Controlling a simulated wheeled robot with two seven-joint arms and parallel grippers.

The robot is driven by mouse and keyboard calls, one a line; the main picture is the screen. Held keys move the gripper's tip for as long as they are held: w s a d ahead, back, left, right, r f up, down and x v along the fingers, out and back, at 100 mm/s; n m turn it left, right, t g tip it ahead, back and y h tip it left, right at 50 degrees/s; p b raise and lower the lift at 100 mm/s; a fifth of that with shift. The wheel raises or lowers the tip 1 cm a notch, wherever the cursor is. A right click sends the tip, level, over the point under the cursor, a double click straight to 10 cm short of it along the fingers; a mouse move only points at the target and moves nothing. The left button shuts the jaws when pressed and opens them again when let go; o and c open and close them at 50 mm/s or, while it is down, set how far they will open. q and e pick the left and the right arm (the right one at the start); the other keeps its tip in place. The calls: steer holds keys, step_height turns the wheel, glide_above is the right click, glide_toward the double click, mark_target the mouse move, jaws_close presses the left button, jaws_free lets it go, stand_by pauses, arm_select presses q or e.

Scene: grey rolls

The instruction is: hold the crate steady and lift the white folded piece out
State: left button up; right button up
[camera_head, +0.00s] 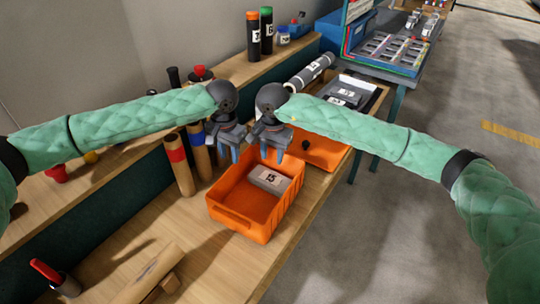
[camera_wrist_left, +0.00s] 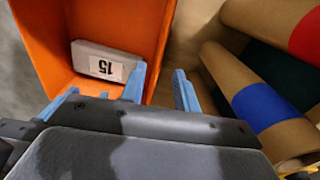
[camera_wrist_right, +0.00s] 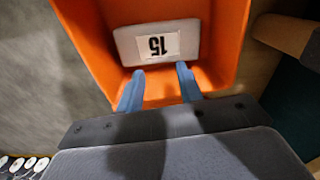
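The orange crate (camera_head: 233,221) stands on the wooden bench. The white folded piece (camera_head: 269,179) is a pale grey-white block with a "15" label, lying inside toward the crate's far end. It also shows in the left wrist view (camera_wrist_left: 92,60) and right wrist view (camera_wrist_right: 158,44). My left gripper (camera_head: 227,152) is above the crate's far left corner. Its blue fingers (camera_wrist_left: 160,90) are apart, with the crate wall appearing between them; contact cannot be told. My right gripper (camera_head: 270,154) is above the crate's far end, fingers (camera_wrist_right: 160,86) apart and empty, over the crate beside the piece.
Brown rolls with red and blue bands (camera_head: 178,162) stand left of the crate. An orange tray or lid (camera_head: 318,150) lies behind it.

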mark_target(231, 166)
arm_select(q)
steer(key=shift+f, duration=3.9)
jaws_close()
